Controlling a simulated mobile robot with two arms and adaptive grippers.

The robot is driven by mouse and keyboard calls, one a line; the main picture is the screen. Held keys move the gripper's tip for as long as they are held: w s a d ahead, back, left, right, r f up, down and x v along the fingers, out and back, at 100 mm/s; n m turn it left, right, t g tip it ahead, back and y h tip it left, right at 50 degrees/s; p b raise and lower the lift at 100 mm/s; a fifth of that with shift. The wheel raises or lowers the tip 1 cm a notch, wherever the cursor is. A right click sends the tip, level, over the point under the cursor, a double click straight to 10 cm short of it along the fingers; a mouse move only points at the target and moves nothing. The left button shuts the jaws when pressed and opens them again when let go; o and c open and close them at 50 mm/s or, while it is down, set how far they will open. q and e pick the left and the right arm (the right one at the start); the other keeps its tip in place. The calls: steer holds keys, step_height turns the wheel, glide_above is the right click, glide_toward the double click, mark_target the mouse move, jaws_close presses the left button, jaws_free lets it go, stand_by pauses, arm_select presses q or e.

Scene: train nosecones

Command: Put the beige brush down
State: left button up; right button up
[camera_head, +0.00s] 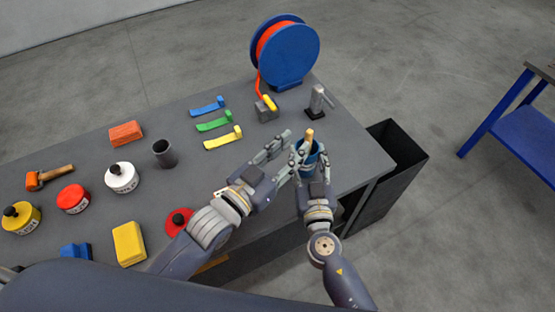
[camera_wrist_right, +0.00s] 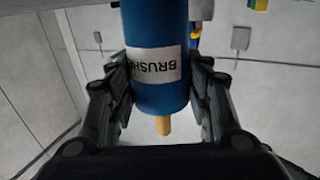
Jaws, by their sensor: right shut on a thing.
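A blue cylindrical cup (camera_head: 312,159) with a white label reading "BRUSHE" stands in my right gripper (camera_head: 309,163) near the right end of the workbench. The label also shows on the cup in the right wrist view (camera_wrist_right: 155,92). My right gripper is shut around the cup, one finger on each side. The beige brush (camera_head: 309,135) sticks out of the cup's mouth; only its beige end shows, also in the right wrist view (camera_wrist_right: 163,126). My left gripper (camera_head: 281,151) is open and empty, just left of the cup.
The grey workbench (camera_head: 190,165) holds blue, green and yellow scrapers (camera_head: 219,122), a dark empty cup (camera_head: 163,153), several lidded pots (camera_head: 121,177) and a hose reel (camera_head: 285,52). A black bin (camera_head: 402,165) stands beyond the right edge.

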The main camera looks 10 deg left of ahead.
arm_select(q)
steer(key=v, duration=0.4)
steer(key=shift+s+a, duration=0.2)
steer(key=shift+s, duration=0.15)
arm_select(e)
steer(key=o, duration=1.2)
steer(key=shift+c, duration=0.2)
